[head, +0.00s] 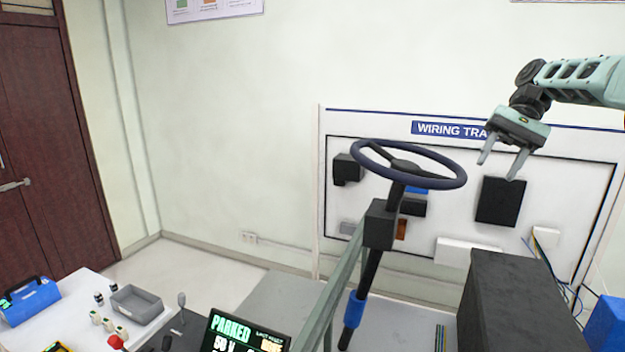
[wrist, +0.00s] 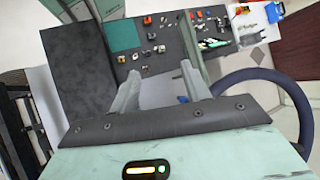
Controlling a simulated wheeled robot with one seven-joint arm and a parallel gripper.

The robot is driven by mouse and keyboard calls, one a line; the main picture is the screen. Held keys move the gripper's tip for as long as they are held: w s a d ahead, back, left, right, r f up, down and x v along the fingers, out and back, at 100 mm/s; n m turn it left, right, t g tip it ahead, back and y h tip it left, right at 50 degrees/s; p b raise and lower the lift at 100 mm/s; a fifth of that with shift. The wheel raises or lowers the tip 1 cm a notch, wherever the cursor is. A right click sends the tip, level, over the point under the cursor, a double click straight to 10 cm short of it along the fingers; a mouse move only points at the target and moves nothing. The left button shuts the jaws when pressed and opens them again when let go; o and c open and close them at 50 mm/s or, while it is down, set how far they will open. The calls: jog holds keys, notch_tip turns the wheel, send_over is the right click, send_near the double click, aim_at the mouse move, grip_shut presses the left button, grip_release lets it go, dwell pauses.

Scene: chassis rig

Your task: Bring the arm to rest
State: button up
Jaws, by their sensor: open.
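My arm (head: 585,82) reaches in from the right edge of the head view, raised in front of the wiring board. My gripper (head: 503,165) points downward with its two fingers spread apart and nothing between them. It is to the right of the steering wheel (head: 458,178) and apart from it in the picture. In the wrist view my gripper (wrist: 162,82) is also open and empty. The dark rim of the steering wheel (wrist: 262,75) shows at the right of that view.
A black box (head: 510,300) stands below my gripper in the head view. A wiring board (head: 290,0) is not fully readable behind the arm. A white table (head: 75,318) at lower left holds a grey tray (head: 137,305) and a blue case (head: 30,300). A display (head: 240,335) reads PARKED.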

jog(key=s+a+f+n+h+b, duration=0.1)
jog(key=s+a+f+n+b, duration=0.1)
jog(key=s+a+f+b, duration=0.35)
jog(key=s+a+f+n+t+h+b, duration=0.1)
jog(key=s+a+f+n+h+b, duration=0.15)
jog(key=a+f, duration=0.55)
jog(key=s+a+f+n+h+b, duration=0.1)
jog(key=s+a+f+b, duration=0.3)
jog(key=a, duration=0.6)
jog(key=s+f+n+t+h+b, duration=0.1)
jog(key=s+f+n+b, duration=0.2)
jog(key=s+f, duration=0.6)
jog(key=s+f+n+t+b, duration=0.2)
jog(key=s+f+b, duration=0.3)
jog(key=s+f, duration=0.5)
jog(key=s+n, duration=0.1)
jog(key=s, duration=0.5)
jog(key=shift+a+n+t+h, duration=0.15)
jog(key=shift+n+t+h, duration=0.15)
jog(key=shift+n+h, duration=0.05)
jog(key=shift+w, duration=0.1)
